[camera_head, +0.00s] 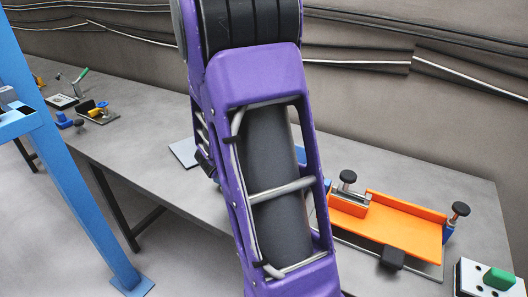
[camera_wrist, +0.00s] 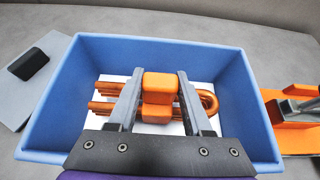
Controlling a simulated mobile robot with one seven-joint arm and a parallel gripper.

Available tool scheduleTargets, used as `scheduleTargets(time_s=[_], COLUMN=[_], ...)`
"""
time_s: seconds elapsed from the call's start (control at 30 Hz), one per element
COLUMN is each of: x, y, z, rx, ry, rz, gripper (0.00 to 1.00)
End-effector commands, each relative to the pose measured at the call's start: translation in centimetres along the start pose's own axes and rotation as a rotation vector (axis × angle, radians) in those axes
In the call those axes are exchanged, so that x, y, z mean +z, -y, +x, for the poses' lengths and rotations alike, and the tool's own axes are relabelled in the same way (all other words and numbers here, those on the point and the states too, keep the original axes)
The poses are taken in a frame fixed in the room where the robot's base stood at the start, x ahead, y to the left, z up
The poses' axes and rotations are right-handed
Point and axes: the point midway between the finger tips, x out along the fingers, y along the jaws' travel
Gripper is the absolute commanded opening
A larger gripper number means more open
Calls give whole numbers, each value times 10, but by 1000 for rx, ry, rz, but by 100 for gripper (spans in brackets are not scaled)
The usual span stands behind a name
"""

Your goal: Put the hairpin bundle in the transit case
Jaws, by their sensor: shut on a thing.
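The hairpin bundle (camera_wrist: 209,101) shows in the wrist view as copper tubes, with a bend at the right and ends at the left. Orange blocks (camera_wrist: 158,86) sit at its middle, between the two grey fingers of my gripper (camera_wrist: 160,78), which is shut on it. The blue open-topped transit case (camera_wrist: 62,98) surrounds the bundle in this view, with a pale floor behind it. I cannot tell how high the bundle is above that floor. In the head view my purple arm hides the bundle, the case and my gripper.
A flat grey lid-like plate (camera_wrist: 33,80) with a black handle lies left of the case. An orange fixture (camera_head: 405,228) with black knobs stands to the right. A white block with a green part (camera_head: 498,278) is at the bench's right end. Small tools lie far left.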

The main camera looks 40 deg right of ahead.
Motion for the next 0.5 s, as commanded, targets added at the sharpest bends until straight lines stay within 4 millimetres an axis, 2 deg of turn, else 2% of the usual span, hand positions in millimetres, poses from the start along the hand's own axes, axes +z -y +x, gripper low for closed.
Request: scheduleTargets(time_s=[0.17,0.2,0.33,0.5], x=[-1,-2,-2,-2], y=[0,0,0,0], z=[1,1,1,1], rx=[0,0,0,0], ry=[2,0,0,0], rz=[1,0,0,0], gripper=[0,55,78,80])
